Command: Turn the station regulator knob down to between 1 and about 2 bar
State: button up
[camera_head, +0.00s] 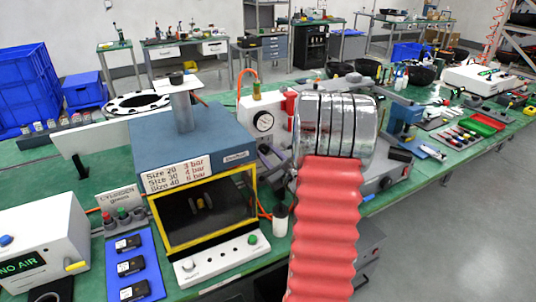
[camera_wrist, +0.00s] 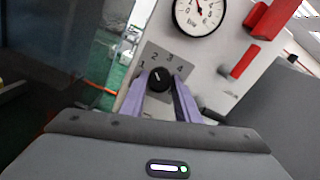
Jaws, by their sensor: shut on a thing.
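The black regulator knob (camera_wrist: 159,79) sits on a grey scale plate marked 1 to 4 in the wrist view. A small white mark on it points roughly upward, near the 2 to 3 side; its exact setting is hard to read. My gripper (camera_wrist: 160,84) has its two purple fingers on either side of the knob and is shut on it. The round pressure gauge (camera_wrist: 199,14) is above, with a red needle pointing up and left; its top is cut off. In the head view the gauge (camera_head: 263,121) shows on the white panel, while my arm hides the knob.
A red block (camera_wrist: 245,61) is fixed on the panel right of the gauge. In the head view, a blue-grey test box (camera_head: 160,140) with a yellow-framed window stands left of the panel. Several tools lie on the green bench at right.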

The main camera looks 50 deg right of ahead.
jog(key=o, duration=1)
jog(key=shift+o, duration=0.2)
jog(key=v, duration=1.4)
